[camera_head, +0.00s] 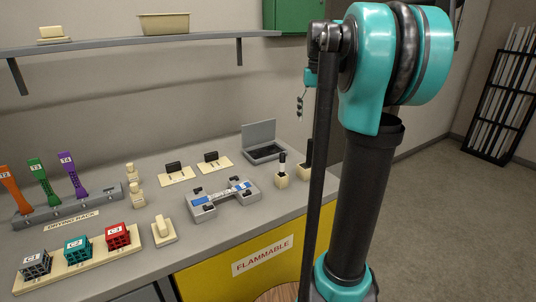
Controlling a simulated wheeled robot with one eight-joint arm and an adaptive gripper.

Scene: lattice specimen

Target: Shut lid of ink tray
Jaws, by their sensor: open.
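The ink tray (266,155) is a small grey box near the back right of the bench, with a dark interior showing. Its grey lid (259,133) stands raised, tilted up at the tray's back edge. My teal and black arm fills the right half of the view, to the right of the tray and nearer the camera. No gripper fingers can be made out.
A grey fixture (222,199) lies in front. Coloured cubes (77,248) and the drying rack (68,207) are at left. A shelf (140,41) hangs above.

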